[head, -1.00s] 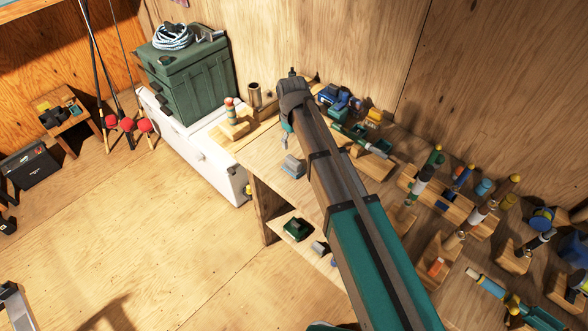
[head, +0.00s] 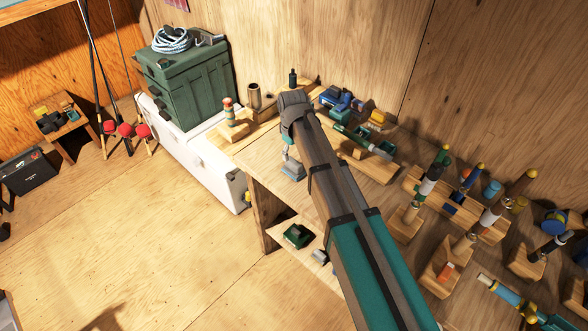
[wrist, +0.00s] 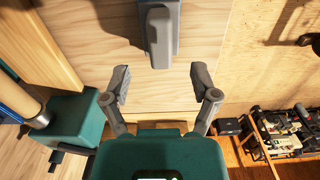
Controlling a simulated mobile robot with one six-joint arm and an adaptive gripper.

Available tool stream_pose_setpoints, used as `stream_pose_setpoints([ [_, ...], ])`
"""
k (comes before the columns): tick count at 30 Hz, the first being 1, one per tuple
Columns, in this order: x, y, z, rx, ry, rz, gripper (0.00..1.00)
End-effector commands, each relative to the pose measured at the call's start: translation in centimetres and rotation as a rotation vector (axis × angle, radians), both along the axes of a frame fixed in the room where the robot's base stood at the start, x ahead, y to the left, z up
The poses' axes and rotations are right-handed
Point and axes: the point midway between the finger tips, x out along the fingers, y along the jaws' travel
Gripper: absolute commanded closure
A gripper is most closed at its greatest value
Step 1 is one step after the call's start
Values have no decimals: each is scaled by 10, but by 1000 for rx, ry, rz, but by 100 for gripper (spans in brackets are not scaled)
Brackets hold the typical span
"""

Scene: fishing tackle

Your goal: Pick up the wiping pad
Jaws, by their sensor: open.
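The wiping pad (head: 293,171) is a small blue-grey block with a grey handle along its top. It lies on the wooden bench near its front left edge. In the wrist view the wiping pad (wrist: 161,42) is at the top middle, partly cut off by the frame edge. My gripper (wrist: 161,80) is open and empty, its two grey fingers spread wide. The pad shows just beyond the fingertips, roughly centred between them. In the head view my arm hides most of the gripper; a part of it shows just above the pad.
A wooden block with a striped float (head: 229,113) and a brown cup (head: 254,96) stand behind left. Reels and a wooden rod rest (head: 375,167) lie to the right. The bench edge (head: 246,178) is close to the pad. A green tackle box (head: 185,85) stands left.

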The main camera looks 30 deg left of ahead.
Motion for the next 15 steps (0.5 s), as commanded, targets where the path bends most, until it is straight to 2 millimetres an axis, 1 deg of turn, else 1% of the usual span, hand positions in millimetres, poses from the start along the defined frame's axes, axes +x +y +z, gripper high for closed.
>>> stream_pose_setpoints([
  [8, 0, 0, -2, 0, 0, -1, 23],
  [15, 0, -2, -16, 0, 0, -1, 23],
])
